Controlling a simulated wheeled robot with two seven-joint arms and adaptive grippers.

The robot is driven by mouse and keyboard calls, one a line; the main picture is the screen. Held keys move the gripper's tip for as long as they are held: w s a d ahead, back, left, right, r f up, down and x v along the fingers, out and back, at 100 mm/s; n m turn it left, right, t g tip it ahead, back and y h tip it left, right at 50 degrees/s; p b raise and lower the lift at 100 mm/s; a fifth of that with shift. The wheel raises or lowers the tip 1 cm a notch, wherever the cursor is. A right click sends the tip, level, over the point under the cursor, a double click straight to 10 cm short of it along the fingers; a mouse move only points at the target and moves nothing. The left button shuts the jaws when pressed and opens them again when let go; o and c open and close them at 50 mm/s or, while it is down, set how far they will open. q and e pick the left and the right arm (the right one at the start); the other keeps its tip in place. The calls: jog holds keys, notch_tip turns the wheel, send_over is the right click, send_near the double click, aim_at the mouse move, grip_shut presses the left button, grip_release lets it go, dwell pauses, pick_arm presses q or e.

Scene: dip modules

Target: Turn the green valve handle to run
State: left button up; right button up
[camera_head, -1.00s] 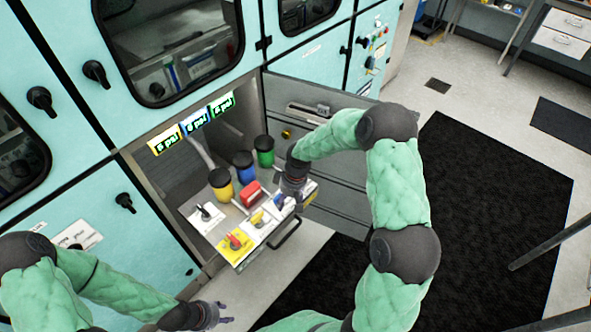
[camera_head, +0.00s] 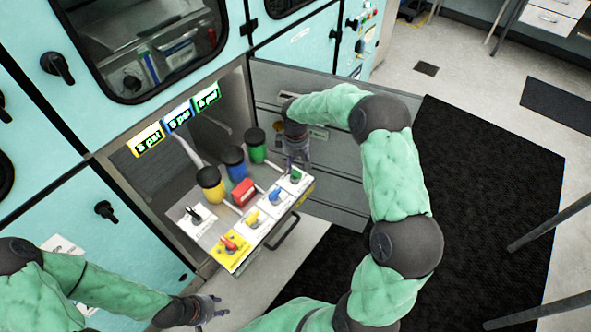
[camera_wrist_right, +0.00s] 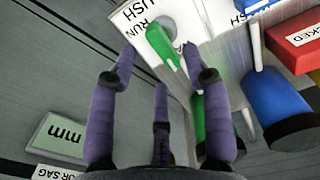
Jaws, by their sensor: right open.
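The green valve handle (camera_head: 296,177) is at the far right end of the valve row on the pulled-out panel. In the right wrist view the green handle (camera_wrist_right: 162,44) lies slanted on a white plate, with "RUN" printed at its left and part of another label above. My right gripper (camera_head: 298,163) is over that end of the panel. Its fingers (camera_wrist_right: 158,58) are spread, with the handle ahead between the tips and nothing held; contact cannot be told. My left gripper (camera_head: 216,308) hangs low at the left, away from the panel; its finger opening is unclear.
Blue (camera_head: 275,196), yellow (camera_head: 253,218) and red (camera_head: 229,242) handles sit along the same panel. Yellow (camera_head: 210,184), blue (camera_head: 233,162) and green (camera_head: 255,146) canisters and a red block (camera_head: 244,192) stand behind. An open grey door (camera_head: 335,190) is close behind my right gripper.

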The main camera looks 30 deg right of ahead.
aim_at(295, 175)
jog(key=shift+f+b, duration=0.3)
jog(key=shift+f, duration=1.15)
grip_shut()
